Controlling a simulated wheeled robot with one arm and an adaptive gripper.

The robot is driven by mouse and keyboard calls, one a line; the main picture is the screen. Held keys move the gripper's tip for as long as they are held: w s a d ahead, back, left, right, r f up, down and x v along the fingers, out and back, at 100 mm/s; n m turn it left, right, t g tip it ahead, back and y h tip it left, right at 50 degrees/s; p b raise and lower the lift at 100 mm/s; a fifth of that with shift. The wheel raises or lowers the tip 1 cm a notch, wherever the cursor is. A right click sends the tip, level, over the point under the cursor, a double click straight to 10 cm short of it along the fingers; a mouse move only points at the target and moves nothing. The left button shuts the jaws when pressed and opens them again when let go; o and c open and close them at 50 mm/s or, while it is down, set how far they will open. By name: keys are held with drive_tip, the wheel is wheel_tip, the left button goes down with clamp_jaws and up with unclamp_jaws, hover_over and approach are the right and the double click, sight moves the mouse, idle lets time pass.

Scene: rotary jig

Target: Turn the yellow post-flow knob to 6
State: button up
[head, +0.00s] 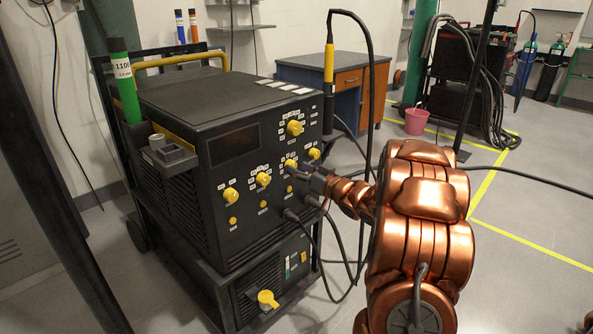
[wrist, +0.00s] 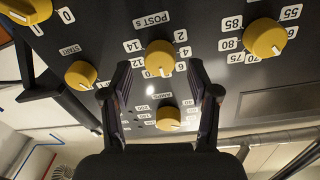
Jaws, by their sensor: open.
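My gripper (wrist: 160,66) is open, with one dark finger on either side of the knob. I cannot tell whether they touch it. In the head view my gripper (head: 303,172) is close to the panel, beside the knob (head: 290,163).
Other yellow knobs are close: the START knob (wrist: 81,74), the AMPS knob (wrist: 168,118) and a percent-style dial (wrist: 265,38). The black machine (head: 215,110) has cables hanging below my gripper. Open floor lies to the right.

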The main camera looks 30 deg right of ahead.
drive_tip(key=shift+w+a, duration=0.15)
drive_tip(key=shift+w, duration=0.55)
drive_tip(key=shift+c, duration=0.2)
clamp_jaws()
drive_tip(key=shift+f+n, duration=0.1)
drive_tip(key=shift+n, duration=0.3)
drive_tip(key=shift+n+b, duration=1.95)
drive_tip(key=shift+n, duration=1.65)
drive_tip(key=shift+a, duration=0.1)
